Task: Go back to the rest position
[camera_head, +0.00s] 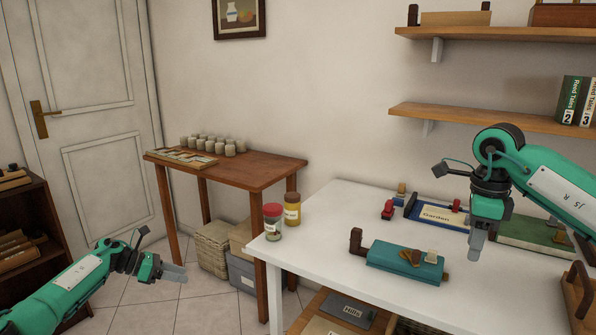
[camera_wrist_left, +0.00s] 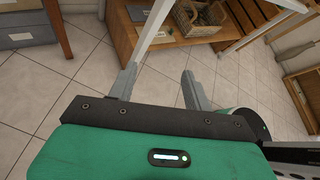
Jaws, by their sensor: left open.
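My left gripper (camera_head: 174,272) is at the lower left of the head view, in the air over the tiled floor and left of the white table. In the left wrist view its two grey fingers (camera_wrist_left: 159,88) stand apart with only floor between them, so it is open and empty. My right gripper (camera_head: 476,244) hangs fingers down above the right part of the white table (camera_head: 325,262), near a teal box-like object (camera_head: 405,262). Its fingers look close together, but I cannot tell whether they are shut.
Two jars, one red-lidded (camera_head: 273,222) and one yellow (camera_head: 292,208), stand at the white table's left corner. A wooden side table (camera_head: 262,172) holds several small pots. A dark bookcase (camera_head: 40,215) is at left. Shelves (camera_head: 480,117) hang above right. Floor (camera_head: 200,312) between is clear.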

